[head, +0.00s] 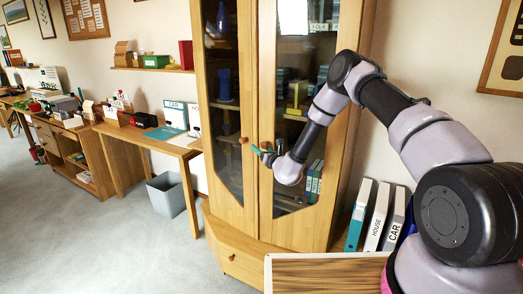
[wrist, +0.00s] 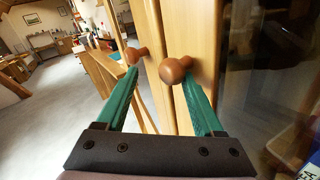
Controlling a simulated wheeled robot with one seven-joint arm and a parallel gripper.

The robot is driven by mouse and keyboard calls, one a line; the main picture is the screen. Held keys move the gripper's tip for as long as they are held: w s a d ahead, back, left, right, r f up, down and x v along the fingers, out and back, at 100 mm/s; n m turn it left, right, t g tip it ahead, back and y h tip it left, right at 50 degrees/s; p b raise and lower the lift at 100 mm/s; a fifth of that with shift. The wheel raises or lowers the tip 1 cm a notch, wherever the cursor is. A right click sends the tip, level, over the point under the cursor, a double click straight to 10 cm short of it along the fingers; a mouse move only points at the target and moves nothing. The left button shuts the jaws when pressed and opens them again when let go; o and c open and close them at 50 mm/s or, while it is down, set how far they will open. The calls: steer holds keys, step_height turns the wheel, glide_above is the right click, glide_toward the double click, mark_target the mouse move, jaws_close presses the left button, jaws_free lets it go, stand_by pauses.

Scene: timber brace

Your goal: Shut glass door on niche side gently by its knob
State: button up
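A wooden cabinet holds two glass doors. The left glass door (head: 222,85) has a round brown knob (head: 243,140), which also shows in the wrist view (wrist: 132,56). The right glass door (head: 266,75) has its own round knob (wrist: 174,70), hidden behind my gripper in the head view. My gripper (head: 262,151) is at the right door's knob, its green fingers apart. In the wrist view the right knob lies by the right fingertip, the left knob beyond the left fingertip. Contact cannot be told. Whether either door stands slightly ajar is unclear.
A cabinet drawer (head: 236,257) is below the doors. Several binders (head: 378,215) stand right of the cabinet. A wooden panel (head: 325,274) is in the foreground. A desk (head: 150,139) and a grey bin (head: 167,194) stand left; the floor (head: 95,240) there is open.

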steer(key=shift+w+d+r, duration=0.1)
steer(key=shift+w+r, duration=0.3)
steer(key=shift+r, duration=0.25)
steer(key=shift+s+d+f, duration=0.2)
steer(key=shift+s+d, duration=0.05)
steer(key=shift+s, duration=0.2)
steer(key=v, duration=1)
steer(key=shift+s+f, duration=0.3)
steer(key=shift+f, duration=0.15)
steer(key=shift+a, duration=0.2)
